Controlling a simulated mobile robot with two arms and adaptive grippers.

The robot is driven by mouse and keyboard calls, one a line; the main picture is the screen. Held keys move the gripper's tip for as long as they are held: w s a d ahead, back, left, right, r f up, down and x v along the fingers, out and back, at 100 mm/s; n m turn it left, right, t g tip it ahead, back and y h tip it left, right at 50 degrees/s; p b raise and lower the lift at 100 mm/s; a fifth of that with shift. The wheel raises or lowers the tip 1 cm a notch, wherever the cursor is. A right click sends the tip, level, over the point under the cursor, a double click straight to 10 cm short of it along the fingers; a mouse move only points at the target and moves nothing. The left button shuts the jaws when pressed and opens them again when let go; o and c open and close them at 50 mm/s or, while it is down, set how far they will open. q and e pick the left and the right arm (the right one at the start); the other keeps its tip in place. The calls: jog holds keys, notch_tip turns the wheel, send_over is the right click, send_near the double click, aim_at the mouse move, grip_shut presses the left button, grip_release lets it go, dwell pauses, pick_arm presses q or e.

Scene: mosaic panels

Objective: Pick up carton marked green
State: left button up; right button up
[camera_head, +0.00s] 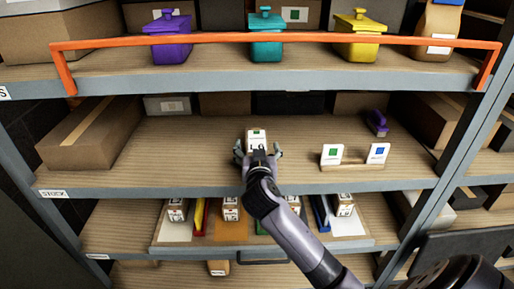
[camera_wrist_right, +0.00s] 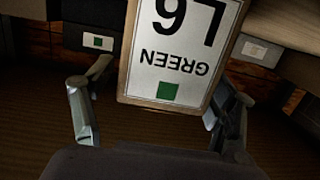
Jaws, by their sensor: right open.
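The carton marked green (camera_head: 256,136) stands on the middle shelf, with a white label and a green square on its face. In the right wrist view the carton (camera_wrist_right: 178,60) fills the upper middle, its label upside down, reading "GREEN" and "L6". My right gripper (camera_head: 257,148) is open at the carton's front. In the wrist view its two fingers (camera_wrist_right: 158,112) stand on either side of the carton's edge, with a visible gap on the left and the right finger close to or touching it; I cannot tell which. My left gripper is not in view.
A small wooden stand holds a green-marked card (camera_head: 332,154) and a blue-marked card (camera_head: 377,153) to the right. A long brown box (camera_head: 92,133) lies at left. An orange rail (camera_head: 280,38) crosses the upper shelf before purple, teal and yellow containers. A tray with several cartons sits below.

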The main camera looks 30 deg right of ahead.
jog(key=shift+w+d+f, duration=0.15)
jog(key=shift+w+d, duration=0.15)
jog(key=shift+w, duration=0.2)
jog(key=shift+a, duration=0.1)
jog(key=shift+c, duration=0.5)
grip_shut()
dwell(0.3)
